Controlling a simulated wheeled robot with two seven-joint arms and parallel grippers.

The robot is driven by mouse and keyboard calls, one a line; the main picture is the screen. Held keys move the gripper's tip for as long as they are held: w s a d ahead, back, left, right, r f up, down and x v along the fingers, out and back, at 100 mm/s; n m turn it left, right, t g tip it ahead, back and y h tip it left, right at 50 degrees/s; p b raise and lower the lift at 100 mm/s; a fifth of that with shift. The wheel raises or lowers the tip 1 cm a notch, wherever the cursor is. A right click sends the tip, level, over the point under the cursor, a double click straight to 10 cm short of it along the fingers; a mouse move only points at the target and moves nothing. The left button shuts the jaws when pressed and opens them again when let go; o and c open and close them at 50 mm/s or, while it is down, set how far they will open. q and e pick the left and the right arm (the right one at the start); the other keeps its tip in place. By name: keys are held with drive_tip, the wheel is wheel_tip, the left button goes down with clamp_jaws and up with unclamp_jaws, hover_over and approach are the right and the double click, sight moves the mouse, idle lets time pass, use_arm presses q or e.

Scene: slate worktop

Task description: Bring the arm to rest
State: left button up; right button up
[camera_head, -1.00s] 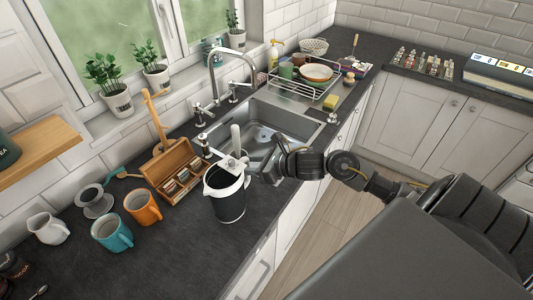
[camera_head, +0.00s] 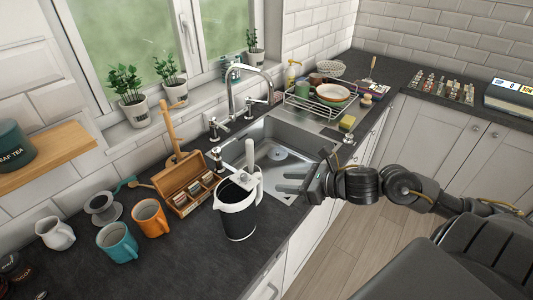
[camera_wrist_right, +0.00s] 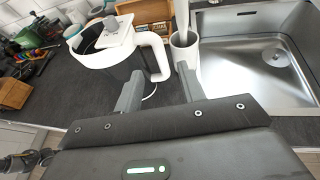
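My right gripper (camera_head: 285,183) is over the near edge of the sink, right of the black and white kettle (camera_head: 240,222). Its two fingers are spread, with nothing held between them. In the right wrist view the gripper (camera_wrist_right: 158,88) is also open, and the kettle (camera_wrist_right: 113,72) stands upright beyond the left finger, its white handle facing the gap and apart from the fingers. My left gripper is not in view.
The sink (camera_head: 282,158) lies beyond the gripper. A white holder (camera_wrist_right: 184,52) with a white stick stands beside the kettle. A wooden tea box (camera_head: 186,186), an orange mug (camera_head: 150,219) and a teal mug (camera_head: 117,244) are to the left. A dish rack (camera_head: 318,105) stands behind the sink.

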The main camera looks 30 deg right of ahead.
drive_tip(key=s+f+m+h, duration=0.1)
drive_tip(key=f+m, duration=0.1)
drive_tip(key=m, duration=0.3)
drive_tip(key=s+f+m+h, duration=0.1)
drive_tip(key=f+m+h, duration=0.1)
drive_tip(key=m, duration=0.3)
drive_tip(key=s+f+m+h, duration=0.1)
drive_tip(key=f+m, duration=0.2)
drive_tip(key=m, duration=0.2)
drive_tip(key=shift+a+f+h, duration=0.15)
drive_tip(key=shift+f+h, duration=0.15)
drive_tip(key=shift+f, duration=0.05)
drive_tip(key=s+a+f+m+g+h, duration=0.1)
drive_tip(key=s+a+f+m+g, duration=0.3)
drive_tip(key=s+f+m, duration=0.65)
drive_tip(key=s+a+f+m+g+h, duration=0.1)
drive_tip(key=s+a+f+m+g, duration=0.45)
drive_tip(key=m, duration=0.95)
wheel_tip(320, 180, down, 24)
drive_tip(key=s+d+b, duration=0.1)
drive_tip(key=s+b, duration=0.2)
drive_tip(key=s+d+f+g+b, duration=0.1)
drive_tip(key=s+d+f, duration=0.2)
drive_tip(key=s+f, duration=1.3)
drive_tip(key=shift+s+f+n+b, duration=0.25)
drive_tip(key=shift+f+n, duration=0.2)
drive_tip(key=shift+f, duration=0.5)
